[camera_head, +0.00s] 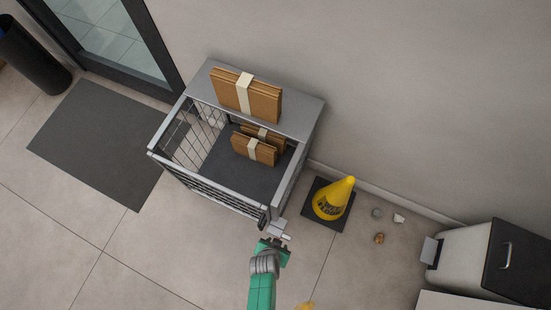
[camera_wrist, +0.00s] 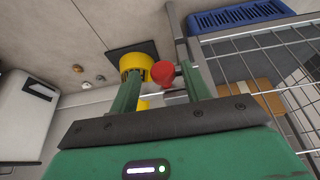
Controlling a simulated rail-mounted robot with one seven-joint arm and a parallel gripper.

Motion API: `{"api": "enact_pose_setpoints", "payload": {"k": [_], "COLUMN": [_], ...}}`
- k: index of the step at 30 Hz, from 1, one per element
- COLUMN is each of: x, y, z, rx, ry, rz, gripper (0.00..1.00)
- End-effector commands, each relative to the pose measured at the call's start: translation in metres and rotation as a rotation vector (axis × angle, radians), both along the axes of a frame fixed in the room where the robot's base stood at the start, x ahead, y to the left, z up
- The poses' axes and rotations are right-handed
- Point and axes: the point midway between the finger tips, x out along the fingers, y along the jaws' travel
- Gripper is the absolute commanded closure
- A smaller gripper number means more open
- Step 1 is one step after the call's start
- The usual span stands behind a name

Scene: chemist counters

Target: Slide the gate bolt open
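The wire cage (camera_head: 153,151) stands against the wall, its dark mesh front facing me. My gripper (camera_head: 279,232) is at the cage's front right corner. In the wrist view, my gripper (camera_wrist: 160,76) has its two green fingers spread apart. A round red knob (camera_wrist: 163,73), apparently the bolt's handle, shows between the fingertips, nearer the right finger. A grey post (camera_wrist: 178,35) rises beside it, with a short metal piece by the knob. I cannot tell whether a finger touches the knob. The knob is not discernible in the head view, and the bolt's position is unclear.
Banded cardboard bundles (camera_head: 262,102) stand on the cage's top shelf and inside it. A yellow cone (camera_head: 333,197) on a dark base stands just right of the cage, with small litter (camera_head: 379,238) beyond. A dark mat (camera_head: 92,143) lies left. Floor before the cage is clear.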

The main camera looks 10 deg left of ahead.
Motion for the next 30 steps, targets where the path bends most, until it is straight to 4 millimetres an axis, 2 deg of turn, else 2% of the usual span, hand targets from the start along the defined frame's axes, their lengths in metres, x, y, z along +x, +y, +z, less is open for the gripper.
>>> {"api": "enact_pose_setpoints", "payload": {"k": [3,9,14,18,30], "x": [-0.002,-0.017,-0.026,-0.029,-0.029], "y": [0.001,0.004,0.007,0.007,0.007], "z": [0.006,0.048,0.068,0.073,0.072], "rx": [0.000,0.001,0.000,0.000,0.000], "ry": [0.001,0.000,0.000,-0.001,0.000], "rz": [0.000,0.000,0.000,-0.001,0.000], "gripper": [0.53,0.53,0.53,0.53,0.53]}}
